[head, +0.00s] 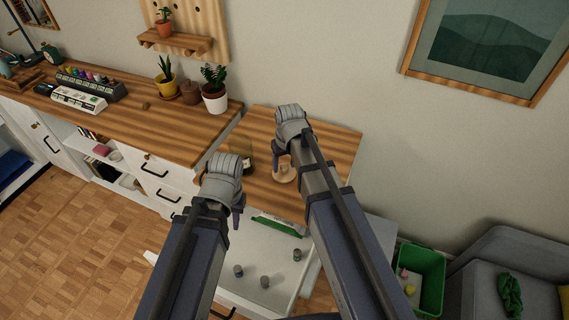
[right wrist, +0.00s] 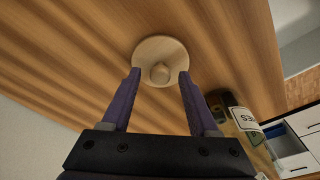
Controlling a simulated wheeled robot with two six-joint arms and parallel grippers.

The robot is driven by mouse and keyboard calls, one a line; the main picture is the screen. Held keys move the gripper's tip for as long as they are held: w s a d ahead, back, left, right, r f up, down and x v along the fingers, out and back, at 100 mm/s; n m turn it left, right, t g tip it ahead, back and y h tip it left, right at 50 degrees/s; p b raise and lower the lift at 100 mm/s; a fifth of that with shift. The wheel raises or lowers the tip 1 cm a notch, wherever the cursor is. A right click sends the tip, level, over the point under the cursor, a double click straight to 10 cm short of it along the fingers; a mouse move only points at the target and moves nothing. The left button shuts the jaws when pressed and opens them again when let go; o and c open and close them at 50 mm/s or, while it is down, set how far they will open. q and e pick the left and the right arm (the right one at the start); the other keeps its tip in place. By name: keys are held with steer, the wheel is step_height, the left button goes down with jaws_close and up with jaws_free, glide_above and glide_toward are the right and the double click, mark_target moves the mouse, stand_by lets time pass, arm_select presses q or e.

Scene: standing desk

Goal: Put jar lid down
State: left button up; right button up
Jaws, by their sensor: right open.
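The jar lid (head: 285,176) is a pale round wooden disc with a knob and lies flat on the wooden desk top. In the right wrist view the lid (right wrist: 160,46) lies between and just beyond the fingertips. My right gripper (right wrist: 158,78) is open, one finger on each side of the lid's knob; it also shows in the head view (head: 279,160). A dark glass jar (head: 248,160) stands left of the lid; its pale label shows in the right wrist view (right wrist: 243,118). My left gripper (head: 238,218) hangs at the desk's front left, its fingers mostly hidden.
A white tray-like surface (head: 232,256) with several small grey pieces and a green strip (head: 279,226) lies in front. A wooden counter (head: 150,118) with potted plants stands at left. A green bin (head: 428,265) is at the lower right. The desk's back right is clear.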

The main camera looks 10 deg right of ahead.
mark_target(287, 177)
step_height(287, 177, up, 12)
steer(key=s+p, duration=0.2)
steer(key=p, duration=1)
arm_select(q)
step_height(287, 177, up, 12)
arm_select(e)
steer(key=s+a+g+h, duration=0.1)
steer(key=s+a, duration=0.2)
steer(key=s, duration=0.4)
steer(key=s+a+n+g, duration=0.1)
steer(key=s+a, duration=0.2)
steer(key=s, duration=0.5)
steer(key=shift+s+a+n+h, duration=0.2)
steer(key=shift+s+n+h, duration=0.1)
steer(key=shift+h, duration=0.1)
